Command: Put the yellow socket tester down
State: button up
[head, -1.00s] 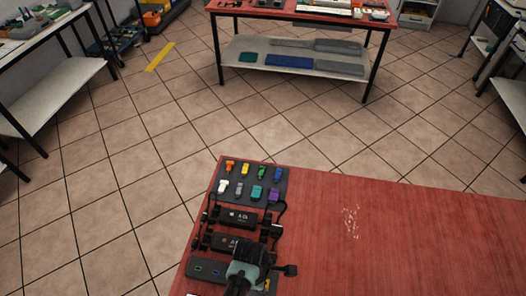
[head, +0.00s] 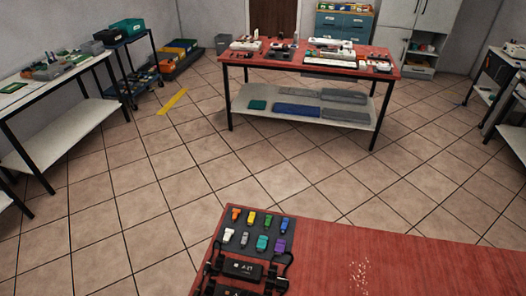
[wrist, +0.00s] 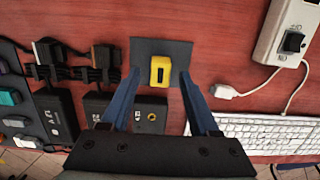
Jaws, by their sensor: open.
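The yellow socket tester (wrist: 160,70) rests on a dark grey square pad (wrist: 148,47) on the red tabletop in the wrist view. It has a dark slot in its middle. My gripper (wrist: 160,78) is open, with one blue finger on each side of the tester and a visible gap to both. I cannot tell how high the fingertips are above the pad. The tester and the gripper are out of the head view.
Black boxes (wrist: 137,112) lie near the pad, with black cables and plugs (wrist: 78,62) to the left. A white keyboard (wrist: 262,133) and a white switched power strip (wrist: 290,38) lie right. The head view shows a panel of coloured connectors (head: 257,235).

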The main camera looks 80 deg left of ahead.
notch_tip(320, 180, up, 10)
jog(key=s, duration=0.1)
jog(key=shift+a+f, duration=0.15)
jog(key=shift+a, duration=0.05)
